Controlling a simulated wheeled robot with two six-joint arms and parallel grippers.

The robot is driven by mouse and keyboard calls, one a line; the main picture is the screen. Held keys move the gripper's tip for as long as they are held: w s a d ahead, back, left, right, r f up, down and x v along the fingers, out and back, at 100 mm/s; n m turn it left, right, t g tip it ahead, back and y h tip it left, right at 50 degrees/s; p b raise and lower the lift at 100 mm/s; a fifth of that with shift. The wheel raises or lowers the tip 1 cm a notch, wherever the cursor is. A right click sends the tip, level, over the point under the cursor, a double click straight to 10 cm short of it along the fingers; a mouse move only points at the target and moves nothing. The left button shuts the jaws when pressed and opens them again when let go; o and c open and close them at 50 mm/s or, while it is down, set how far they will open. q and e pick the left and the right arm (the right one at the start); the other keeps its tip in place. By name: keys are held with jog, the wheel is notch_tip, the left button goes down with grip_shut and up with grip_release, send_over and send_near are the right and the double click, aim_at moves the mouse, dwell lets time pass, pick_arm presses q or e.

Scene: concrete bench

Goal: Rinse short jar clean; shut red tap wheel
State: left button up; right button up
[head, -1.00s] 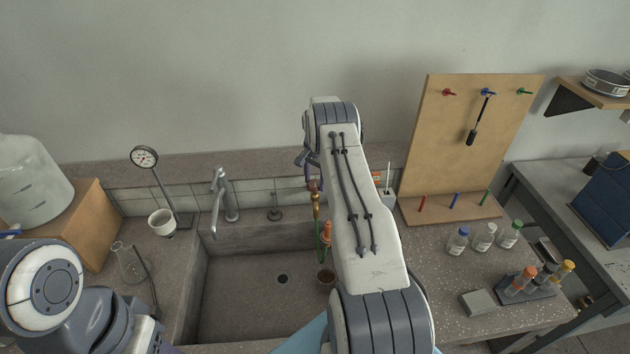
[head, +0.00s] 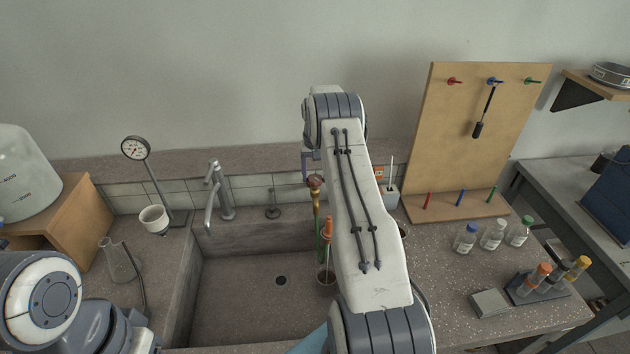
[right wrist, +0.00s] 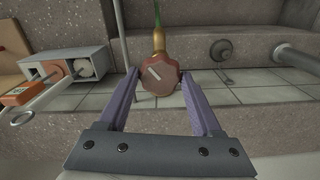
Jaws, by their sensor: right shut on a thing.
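The red tap wheel (head: 315,181) tops a brass tap with a green hose (head: 319,235) at the sink's back. In the right wrist view the wheel (right wrist: 160,74) sits between the purple fingers of my right gripper (right wrist: 159,82), which is shut on it. In the head view my right arm hides most of that gripper (head: 308,170). A short jar (head: 326,276) with brown inside stands in the sink below an orange-topped piece; I cannot tell whether water runs into it. My left arm shows at lower left, its gripper out of frame.
The sink (head: 245,310) has a grey faucet (head: 222,190) at its back left. A gauge stand (head: 136,149), white cup (head: 154,219) and flask (head: 120,262) stand left. A pegboard (head: 470,140), capped bottles (head: 492,235) and a tube rack (head: 540,288) stand right.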

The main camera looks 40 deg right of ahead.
aim_at(315, 178)
jog(key=n+b, duration=0.1)
jog(key=n, duration=0.2)
jog(key=shift+n, duration=0.4)
jog(key=n+b, duration=0.1)
jog(key=n, duration=0.3)
jog(key=shift+n, duration=0.4)
jog(key=shift+r, duration=0.1)
jog(key=o, duration=1.3)
jog(key=shift+o, duration=0.2)
jog(key=shift+r, duration=0.3)
notch_tip(315, 178, up, 10)
jog(key=b, duration=0.2)
